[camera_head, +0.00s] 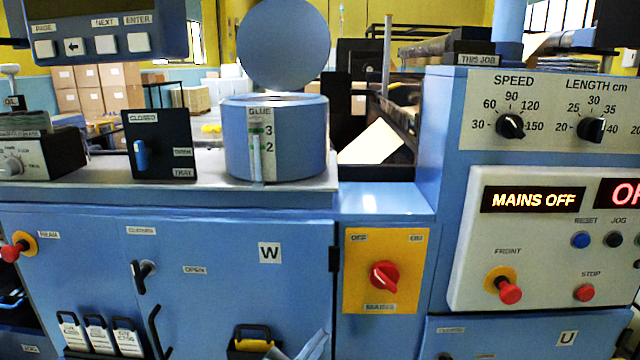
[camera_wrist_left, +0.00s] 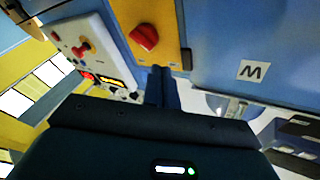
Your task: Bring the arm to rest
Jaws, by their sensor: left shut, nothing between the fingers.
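My left gripper (camera_wrist_left: 160,85) is shut and empty, its dark fingers together in the left wrist view. That view is upside down; the fingers show close to the yellow plate of the red mains switch, and I cannot tell the exact gap. In the head view only a blue-grey part, which looks like my left gripper (camera_head: 316,345), shows at the bottom edge, below and left of the switch. The red mains switch (camera_head: 384,277) sits on its yellow plate; it also shows in the left wrist view (camera_wrist_left: 145,38). My right gripper is not in view.
The control panel (camera_head: 470,235) on the right reads MAINS OFF. A blue glue pot (camera_head: 290,140) stands on the grey ledge. The blue cabinet front (camera_head: 220,230) carries a black handle (camera_head: 145,272). A black and yellow item (camera_head: 253,340) is low on it, near the gripper.

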